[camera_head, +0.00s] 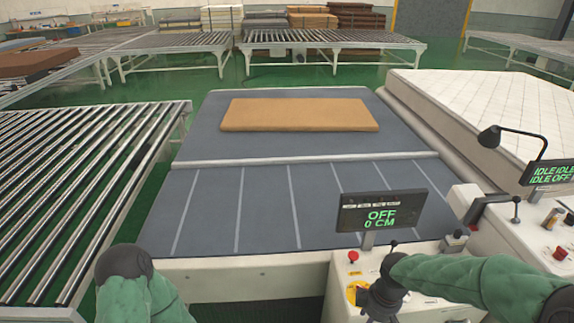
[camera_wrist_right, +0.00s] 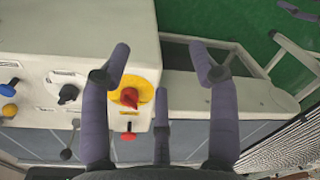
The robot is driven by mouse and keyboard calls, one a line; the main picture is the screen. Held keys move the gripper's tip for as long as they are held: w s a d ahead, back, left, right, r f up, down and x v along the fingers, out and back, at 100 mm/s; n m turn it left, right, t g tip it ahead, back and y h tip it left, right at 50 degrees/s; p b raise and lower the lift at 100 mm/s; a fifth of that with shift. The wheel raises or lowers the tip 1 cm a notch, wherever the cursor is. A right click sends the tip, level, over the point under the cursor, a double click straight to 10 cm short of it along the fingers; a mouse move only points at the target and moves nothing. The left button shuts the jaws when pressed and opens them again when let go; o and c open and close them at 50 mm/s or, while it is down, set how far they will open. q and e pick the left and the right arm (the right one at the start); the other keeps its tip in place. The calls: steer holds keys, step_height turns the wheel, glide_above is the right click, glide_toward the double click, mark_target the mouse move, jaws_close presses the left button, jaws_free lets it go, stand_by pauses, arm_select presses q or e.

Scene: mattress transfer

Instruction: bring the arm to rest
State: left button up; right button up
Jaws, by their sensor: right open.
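My right arm (camera_head: 470,280), in a green sleeve, reaches in from the right in the head view. Its dark right gripper (camera_head: 382,292) is over the front control panel, beside the yellow-and-red knob (camera_head: 356,291). In the right wrist view the right gripper (camera_wrist_right: 162,68) is open, its fingers spread apart with nothing between them. The red-and-yellow knob (camera_wrist_right: 130,97) lies below, near the left finger; contact cannot be told. My left arm (camera_head: 135,285) shows only as a green sleeve with a dark joint at the lower left; its gripper is out of view.
A brown mattress (camera_head: 300,114) lies on the grey conveyor belt (camera_head: 270,205). A display (camera_head: 381,213) on the panel reads OFF, 0 CM. A white quilted mattress (camera_head: 500,105) is at the right. Roller tables stand left (camera_head: 75,160) and behind (camera_head: 320,38). Green floor lies between them.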

steer(key=s+a+f+m+y+b, duration=0.1)
steer(key=s+a+f+m, duration=0.3)
steer(key=f, duration=0.6)
steer(key=s+a+f+m+y+b, duration=0.1)
steer(key=s+a+f+m+b, duration=0.2)
steer(key=f, duration=0.7)
steer(key=s+a+f+m+y+b, duration=0.1)
steer(key=s+a+f+m, duration=0.3)
steer(key=f, duration=0.6)
steer(key=shift+s+a+m+b, duration=0.3)
steer(key=shift+s+a+b, duration=0.05)
steer(key=shift+a+b, duration=0.35)
